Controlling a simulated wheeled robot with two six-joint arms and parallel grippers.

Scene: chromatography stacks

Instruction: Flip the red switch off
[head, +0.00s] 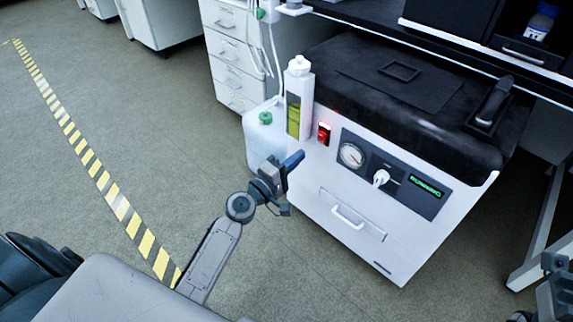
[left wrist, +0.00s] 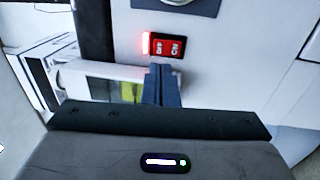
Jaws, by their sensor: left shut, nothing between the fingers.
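The red switch (head: 324,133) is on the white front panel of the machine (head: 340,170), left of the round gauge. In the left wrist view the red switch (left wrist: 167,46) shows the words OFF and ON, and a red light (left wrist: 145,44) glows beside it. My left gripper (head: 298,158) is shut and empty, in front of the panel and below the switch in the head view. Its blue fingertips (left wrist: 161,72) point at the switch in the left wrist view, close to its edge; I cannot tell whether they touch. Part of my right arm (head: 555,290) shows at the lower right; its fingers are not clear.
A gauge (head: 351,155), a white knob (head: 380,178) and a green-lit display (head: 426,187) sit right of the switch. A bottle with yellow-green liquid (head: 298,100) stands left of it. A drawer handle (head: 347,216) is below. The floor at left is clear.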

